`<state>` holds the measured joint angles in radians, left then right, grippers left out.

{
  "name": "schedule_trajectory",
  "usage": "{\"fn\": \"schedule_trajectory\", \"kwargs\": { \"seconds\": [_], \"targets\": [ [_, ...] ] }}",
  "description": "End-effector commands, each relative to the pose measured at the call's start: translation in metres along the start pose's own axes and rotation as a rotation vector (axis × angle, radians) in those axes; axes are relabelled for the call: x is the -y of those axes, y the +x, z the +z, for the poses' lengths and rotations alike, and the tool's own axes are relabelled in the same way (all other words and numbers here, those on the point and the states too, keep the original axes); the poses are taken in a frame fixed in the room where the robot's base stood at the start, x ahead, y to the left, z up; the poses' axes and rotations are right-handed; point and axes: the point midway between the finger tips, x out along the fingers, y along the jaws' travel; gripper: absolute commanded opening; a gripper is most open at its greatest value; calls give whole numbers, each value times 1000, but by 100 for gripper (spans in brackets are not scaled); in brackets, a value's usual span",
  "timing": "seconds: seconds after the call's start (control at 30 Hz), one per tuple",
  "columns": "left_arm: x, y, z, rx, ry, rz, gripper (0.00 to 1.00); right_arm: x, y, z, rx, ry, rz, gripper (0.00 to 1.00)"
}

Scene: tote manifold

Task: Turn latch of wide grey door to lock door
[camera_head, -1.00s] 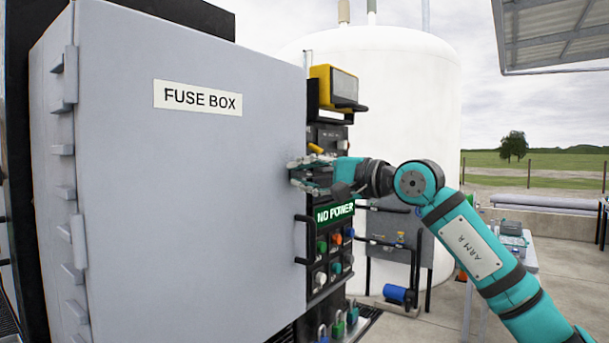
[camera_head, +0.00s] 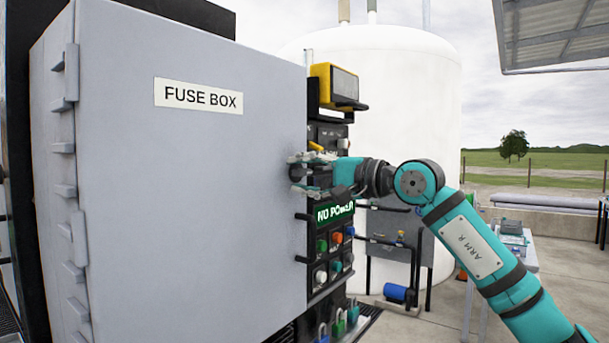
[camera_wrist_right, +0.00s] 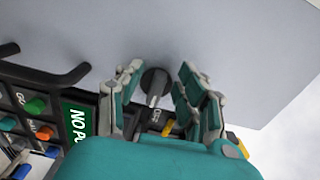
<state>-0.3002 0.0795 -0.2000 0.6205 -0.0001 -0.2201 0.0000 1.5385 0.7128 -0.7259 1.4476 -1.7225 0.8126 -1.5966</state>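The wide grey door (camera_head: 200,190) with the FUSE BOX label stands in front of me and fills the left half of the head view. It also fills the top of the right wrist view (camera_wrist_right: 200,45). Its latch is a round dark knob with a light lever (camera_wrist_right: 154,85), near the door's right edge. My right gripper (camera_head: 300,172) is at that edge. In the right wrist view its fingers (camera_wrist_right: 158,95) are spread on either side of the latch, with gaps to it. My left gripper is not in view.
A panel with a NO POWER sign (camera_head: 335,212) and several coloured buttons is right of the door edge. A yellow lamp (camera_head: 335,85) sits above it. Dark handles (camera_wrist_right: 55,75) stick out close to my right gripper. A white tank (camera_head: 410,110) stands behind.

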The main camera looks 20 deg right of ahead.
Motion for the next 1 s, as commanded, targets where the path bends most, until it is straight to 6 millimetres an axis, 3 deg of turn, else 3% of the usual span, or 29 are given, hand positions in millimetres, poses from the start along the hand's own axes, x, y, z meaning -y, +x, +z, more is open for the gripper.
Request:
{"fn": "schedule_trajectory", "kwargs": {
  "seconds": [0.27, 0.7, 1.0],
  "targets": [
    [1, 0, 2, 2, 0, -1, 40, 0, -6, -1, -2, 0, -2, 38],
    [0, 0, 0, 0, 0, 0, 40, -1, -91, -1, -3, -1, 1, 38],
    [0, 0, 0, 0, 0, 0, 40, 0, -119, 0, 0, 0, 0, 38]
  ]
}}
